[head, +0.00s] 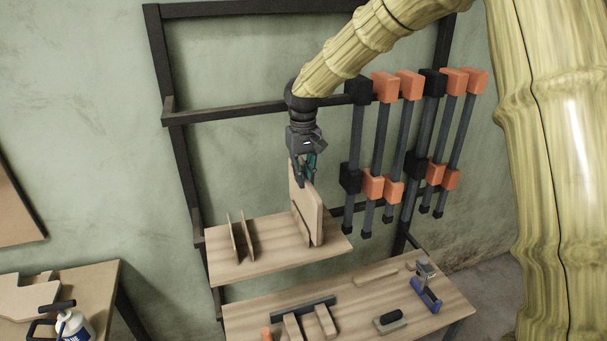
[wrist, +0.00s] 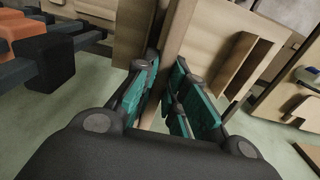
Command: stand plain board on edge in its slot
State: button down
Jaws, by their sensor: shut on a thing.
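A plain light-wood board (head: 309,207) stands upright on edge at the right of the wooden shelf (head: 270,262). A thin upright divider (head: 299,226) stands close along its left side. My gripper (head: 304,176) is above the shelf, shut on the board's upper part. In the wrist view, the teal-padded fingers (wrist: 167,100) lie on both sides of the board (wrist: 178,45). The board's lower edge is at or near the shelf top; I cannot tell whether it touches the bottom of the slot.
Two thin dividers (head: 241,238) stand at the shelf's left with bare shelf between them and the board. Orange and black clamps (head: 385,150) hang close on the right. A workbench (head: 365,305) with tools is below. Another table (head: 95,290) is at left.

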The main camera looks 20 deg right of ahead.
jog(key=shift+f+b, duration=0.5)
jog(key=shift+f, duration=1.25)
jog(key=c, duration=1.7)
grip_release()
jog(key=shift+r, duration=0.15)
jog(key=shift+r+p, duration=0.95)
jog(key=shift+r, duration=1.2)
jog(key=shift+o, duration=0.2)
jog(key=o, duration=0.5)
